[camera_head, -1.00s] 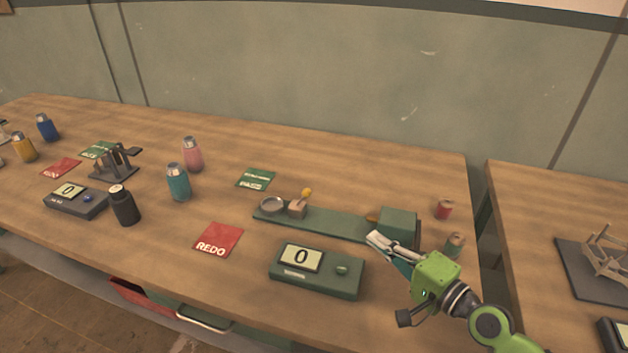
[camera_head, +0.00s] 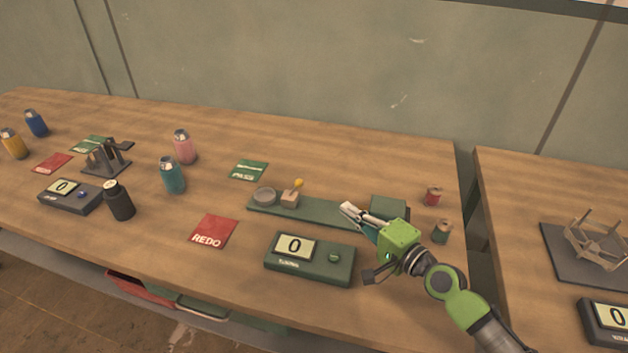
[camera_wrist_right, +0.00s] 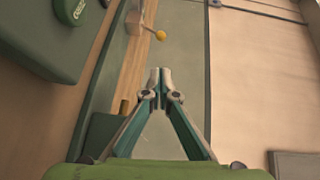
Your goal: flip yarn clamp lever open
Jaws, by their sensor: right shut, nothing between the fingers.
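The yarn clamp (camera_head: 290,199) is a small pale block near the left end of a long green board. Its lever (camera_head: 298,184) stands up from the block and ends in a yellow ball knob, which also shows in the right wrist view (camera_wrist_right: 160,35). A round grey dish sits left of the clamp. My right gripper (camera_head: 347,211) is shut and empty. It hovers above the right half of the board, to the right of the clamp and apart from it. In the wrist view the fingertips (camera_wrist_right: 160,72) are together, with the knob beyond them. My left gripper is not in view.
A green box (camera_head: 388,208) stands on the board's right end, partly behind my gripper. Two small spools (camera_head: 433,196) stand right of it. A green display unit (camera_head: 310,262) sits in front of the board, and a red REDO card (camera_head: 214,231) lies to the left.

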